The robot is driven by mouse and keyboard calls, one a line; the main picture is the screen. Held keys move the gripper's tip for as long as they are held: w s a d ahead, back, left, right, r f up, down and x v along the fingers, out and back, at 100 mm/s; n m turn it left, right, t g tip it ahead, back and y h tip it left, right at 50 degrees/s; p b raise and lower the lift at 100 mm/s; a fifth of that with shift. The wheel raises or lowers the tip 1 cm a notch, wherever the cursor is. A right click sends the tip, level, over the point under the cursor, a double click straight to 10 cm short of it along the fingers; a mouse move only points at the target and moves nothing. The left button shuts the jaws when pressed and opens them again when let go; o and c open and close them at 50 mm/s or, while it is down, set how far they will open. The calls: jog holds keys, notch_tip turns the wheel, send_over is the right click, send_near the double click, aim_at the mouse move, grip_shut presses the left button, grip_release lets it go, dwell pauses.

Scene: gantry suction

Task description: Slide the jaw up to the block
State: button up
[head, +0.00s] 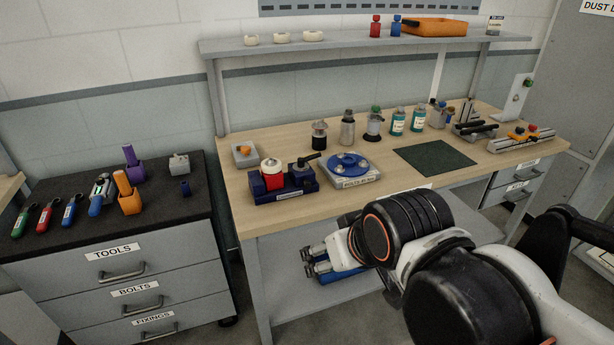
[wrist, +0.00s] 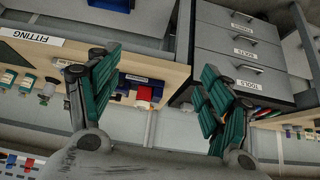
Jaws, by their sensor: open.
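A dark blue vise-like base (head: 285,187) sits at the front left of the workbench. A red block with a white round top (head: 271,176) stands at its left end.
A round blue fixture on a grey plate (head: 350,168) is just right of the base. Bottles and rail fixtures (head: 522,139) stand farther right. A dark green mat (head: 434,158) is bare. The tool cabinet (head: 110,250) stands left, across a gap.

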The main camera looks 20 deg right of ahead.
jog(key=shift+c, duration=0.4)
jog(key=c, duration=0.4)
jog(key=shift+w+r, duration=0.1)
jog(key=shift+w, duration=0.25)
jog(key=shift+c, duration=1.4)
jog(key=m+t+y, duration=0.2)
jog(key=t, duration=0.4)
send_over(309, 185)
jog(key=s+d, duration=0.2)
jog(key=s, duration=1.1)
notch_tip(309, 185, down, 10)
jog(key=b+x, duration=0.1)
jog(key=x, duration=0.3)
jog(key=b+x, duration=0.1)
jog(key=x, duration=0.4)
jog(key=b+x, duration=0.2)
jog(key=x, duration=0.2)
jog(key=shift+w+a+r, duration=0.1)
jog(key=shift+w+r, duration=0.2)
jog(key=shift+r, duration=0.05)
grip_shut()
